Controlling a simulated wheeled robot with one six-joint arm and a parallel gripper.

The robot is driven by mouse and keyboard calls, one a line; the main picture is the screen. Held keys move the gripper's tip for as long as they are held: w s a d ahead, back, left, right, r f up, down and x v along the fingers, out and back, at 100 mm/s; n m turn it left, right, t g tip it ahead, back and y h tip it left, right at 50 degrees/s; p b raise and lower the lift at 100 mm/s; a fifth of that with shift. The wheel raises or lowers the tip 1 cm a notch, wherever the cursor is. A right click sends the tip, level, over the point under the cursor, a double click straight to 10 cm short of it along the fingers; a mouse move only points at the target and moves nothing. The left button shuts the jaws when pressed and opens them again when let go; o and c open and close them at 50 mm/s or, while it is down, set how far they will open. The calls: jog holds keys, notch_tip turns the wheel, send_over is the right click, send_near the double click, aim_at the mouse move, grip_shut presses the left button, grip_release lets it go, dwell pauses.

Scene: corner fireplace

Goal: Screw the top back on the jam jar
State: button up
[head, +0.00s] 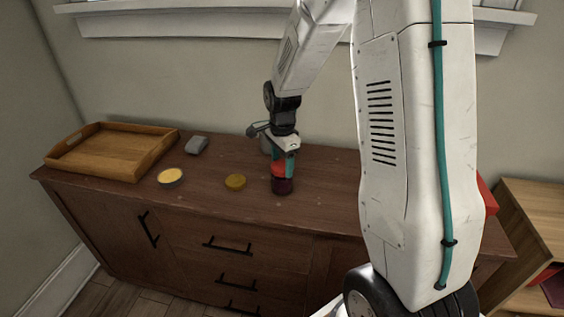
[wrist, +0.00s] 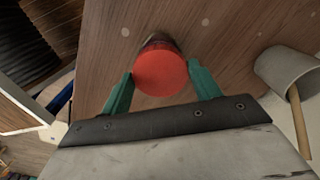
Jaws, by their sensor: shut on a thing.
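The jam jar (head: 282,186) is dark red and stands upright near the front of the wooden cabinet top. Its red top (head: 279,171) sits over the jar's mouth, between my fingers. In the wrist view the top (wrist: 160,73) is a round red disc, with a sliver of the dark jar (wrist: 158,43) showing beyond it. My gripper (head: 284,166) points down from above, its green fingers (wrist: 162,84) shut on the top from two sides. I cannot tell whether the top is seated on the thread.
A mustard-coloured round lid (head: 235,182) and a pale-yellow-topped tin (head: 170,178) lie left of the jar. Behind them are a small grey object (head: 197,145) and a wooden tray (head: 70,165). A grey cup (wrist: 285,72) with a wooden stick stands close to my gripper.

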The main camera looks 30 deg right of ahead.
jog(key=m, duration=0.3)
jog(key=o, duration=1.4)
jog(key=shift+r, duration=0.15)
jog(key=shift+r, duration=1.35)
